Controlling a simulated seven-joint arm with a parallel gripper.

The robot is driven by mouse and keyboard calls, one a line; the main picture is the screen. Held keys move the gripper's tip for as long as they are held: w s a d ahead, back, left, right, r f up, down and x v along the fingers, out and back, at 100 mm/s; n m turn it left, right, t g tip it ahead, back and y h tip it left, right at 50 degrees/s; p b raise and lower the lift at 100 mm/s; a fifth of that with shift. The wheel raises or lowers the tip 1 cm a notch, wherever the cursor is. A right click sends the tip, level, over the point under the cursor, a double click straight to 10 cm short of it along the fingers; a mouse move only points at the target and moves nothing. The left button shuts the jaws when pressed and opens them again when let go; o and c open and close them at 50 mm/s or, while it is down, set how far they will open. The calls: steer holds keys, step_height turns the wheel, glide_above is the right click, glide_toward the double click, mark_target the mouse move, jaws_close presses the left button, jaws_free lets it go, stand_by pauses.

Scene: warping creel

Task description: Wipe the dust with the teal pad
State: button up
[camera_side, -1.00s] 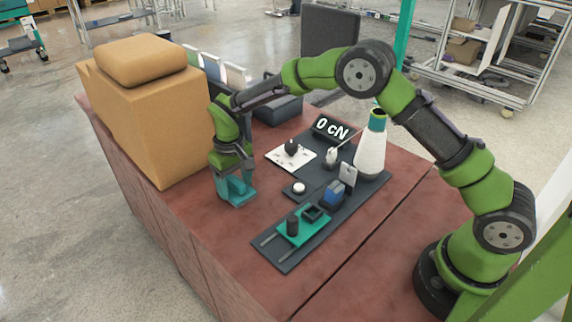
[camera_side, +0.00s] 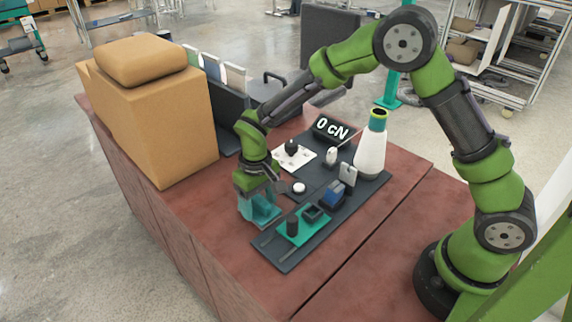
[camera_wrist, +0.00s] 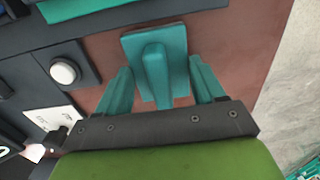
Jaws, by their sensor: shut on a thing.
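The teal pad (camera_wrist: 172,42) is a flat square with an upright grip, seen in the wrist view between my two teal fingers. In the side view my gripper (camera_side: 259,200) points down and holds the pad (camera_side: 262,220) at the table top, left of the dark base plate. I cannot tell whether the pad touches the surface. I cannot make out dust on the red-brown table top (camera_side: 215,215) in either view.
A yarn cone (camera_side: 371,150) and a "0 cN" display (camera_side: 331,128) stand behind. A tan box (camera_side: 165,130) stands left.

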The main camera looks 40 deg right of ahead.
steer(key=shift+w, duration=5.45)
step_height(320, 180, up, 8)
steer(key=shift+d+r, duration=0.1)
